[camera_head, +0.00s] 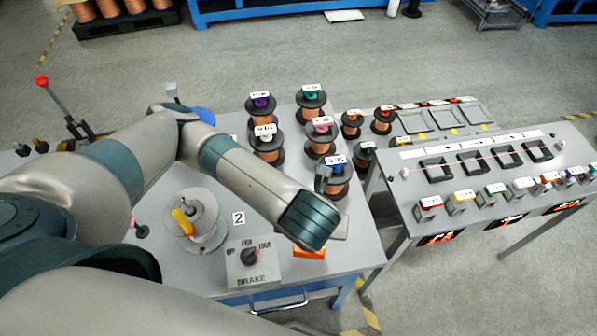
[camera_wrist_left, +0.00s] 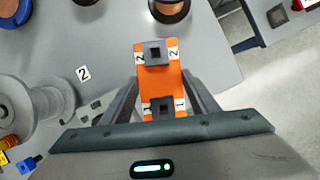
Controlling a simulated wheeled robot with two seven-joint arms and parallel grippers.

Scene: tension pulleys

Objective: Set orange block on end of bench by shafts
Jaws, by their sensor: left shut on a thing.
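My left gripper (camera_head: 310,222) is over the near right part of the grey bench (camera_head: 345,262), and its fingers are mostly hidden in the head view. It is shut on the orange block (camera_head: 309,253), of which only a small part shows below the gripper. In the left wrist view the block (camera_wrist_left: 160,82) lies between both fingers, with dark square sockets and marks 1 and 2. Whether it touches the bench I cannot tell. My right gripper is not in view. A grey reel (camera_head: 196,222) with a yellow handle stands left on the bench.
A brake box (camera_head: 252,262) with a knob stands left of the block. Several copper spools (camera_head: 267,146) with tagged tops stand at the bench's far side. A second bench (camera_head: 470,225) with dark frames and tagged blocks is to the right, across a gap.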

